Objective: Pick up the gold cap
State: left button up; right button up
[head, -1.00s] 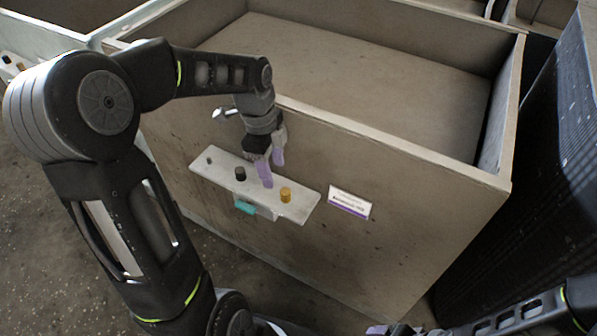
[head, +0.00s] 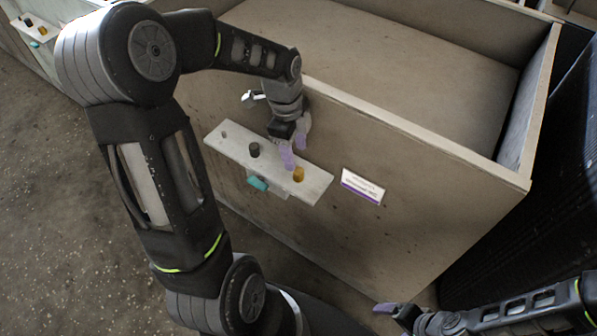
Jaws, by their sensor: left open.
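The gold cap (head: 298,174) stands on a pale narrow shelf (head: 318,185) fixed to the front of a big tan bin. My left gripper (head: 290,158), with purple fingertips, is open just above and to the left of the gold cap, close to it. Whether a fingertip touches the cap cannot be told. My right gripper (head: 392,309) is low at the bottom of the view, far from the shelf; only its purple tip and dark body show, and its opening is unclear.
A black cap (head: 254,150) stands on the same shelf, left of the gold one. A teal piece (head: 258,184) sticks out below the shelf. A white label (head: 362,186) is right of it. The tan bin (head: 420,215) rises behind. A dark ribbed panel (head: 540,200) stands at right.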

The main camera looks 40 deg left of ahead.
aim_at(298, 170)
pick_arm(q)
jog(key=shift+d+f, duration=0.1)
jog(key=shift+f, duration=0.75)
jog(key=shift+f, duration=0.1)
jog(key=f, duration=0.5)
jog(key=shift+w+d+f, duration=0.1)
jog(key=shift+d+f, duration=0.25)
jog(key=shift+f, duration=0.05)
grip_shut()
